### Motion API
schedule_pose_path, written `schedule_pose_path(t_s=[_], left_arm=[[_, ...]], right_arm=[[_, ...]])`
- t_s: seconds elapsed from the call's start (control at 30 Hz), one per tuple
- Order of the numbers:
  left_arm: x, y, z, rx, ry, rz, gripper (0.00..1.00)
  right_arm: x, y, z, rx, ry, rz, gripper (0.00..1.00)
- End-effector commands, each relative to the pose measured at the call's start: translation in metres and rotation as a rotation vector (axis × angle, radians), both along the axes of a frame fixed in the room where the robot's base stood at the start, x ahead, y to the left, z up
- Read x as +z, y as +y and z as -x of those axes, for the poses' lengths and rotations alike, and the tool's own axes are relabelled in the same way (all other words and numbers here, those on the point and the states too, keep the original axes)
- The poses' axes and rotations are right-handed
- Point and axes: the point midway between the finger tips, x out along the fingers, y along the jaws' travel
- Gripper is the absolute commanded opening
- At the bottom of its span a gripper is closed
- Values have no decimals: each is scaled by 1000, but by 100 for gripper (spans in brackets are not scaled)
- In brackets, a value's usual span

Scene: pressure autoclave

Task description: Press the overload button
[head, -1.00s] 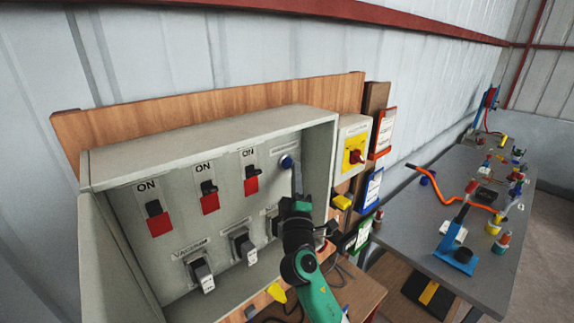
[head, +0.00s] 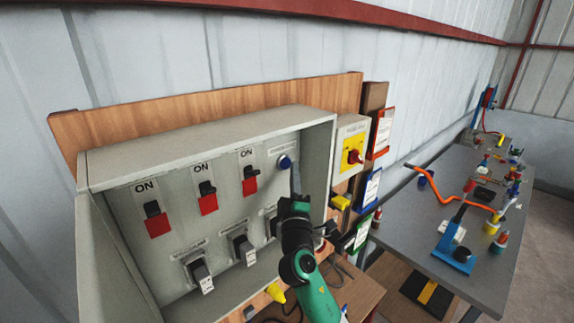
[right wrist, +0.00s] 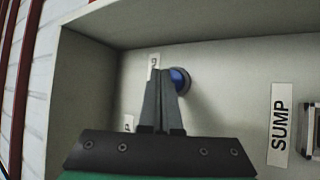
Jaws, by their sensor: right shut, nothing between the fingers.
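The overload button (head: 285,161) is a round blue button at the upper right of the open grey control box's panel. It also shows in the right wrist view (right wrist: 181,79), partly hidden behind my fingers. My right gripper (head: 296,168) is shut and empty, its fingertips just beside and in front of the button in the head view. In the right wrist view the closed fingers (right wrist: 163,72) overlap the button's left side. I cannot tell whether they touch it. My left gripper is not in view.
The grey box (head: 210,145) has side walls around the panel. A yellow box with a red knob (head: 353,151) is outside to the right. A "SUMP" label (right wrist: 282,125) is nearby.

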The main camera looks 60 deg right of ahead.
Motion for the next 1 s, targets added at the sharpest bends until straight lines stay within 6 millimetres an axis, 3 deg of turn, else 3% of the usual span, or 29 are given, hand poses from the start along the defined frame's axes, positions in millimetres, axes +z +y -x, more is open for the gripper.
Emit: schedule_pose_path(t_s=[0.67,1.0], left_arm=[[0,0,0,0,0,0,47],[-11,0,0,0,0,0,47]], right_arm=[[0,0,0,0,0,0,0],[-1,-3,-8,0,0,0,0]])
